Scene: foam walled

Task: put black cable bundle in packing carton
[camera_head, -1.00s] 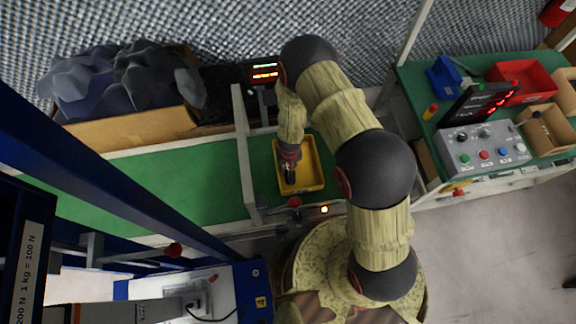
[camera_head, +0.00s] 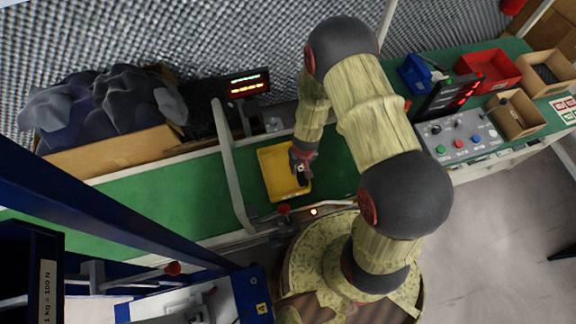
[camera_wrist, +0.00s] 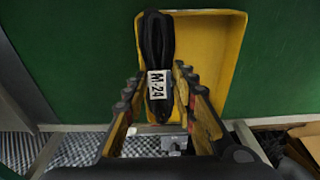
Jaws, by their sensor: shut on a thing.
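The black cable bundle (camera_wrist: 155,40), with a white "M-24" tag, is between the fingers of my gripper (camera_wrist: 157,85) in the wrist view. My gripper is shut on it. In the head view my gripper (camera_head: 301,168) is over the right side of the yellow tray (camera_head: 270,157); the tray also shows in the wrist view (camera_wrist: 215,50). How high the bundle is above the tray floor is hard to tell. Open cardboard cartons stand on the right bench: one nearer (camera_head: 507,122) and one farther back (camera_head: 530,78). Which one is the packing carton is unclear.
A large cardboard box (camera_head: 115,153) with dark grey crumpled material stands at left. A red bin (camera_head: 505,70), blue bin (camera_head: 413,74) and button panel (camera_head: 460,138) are on the right bench. A lit display (camera_head: 247,85) and a grey rail (camera_head: 230,160) stand near the tray.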

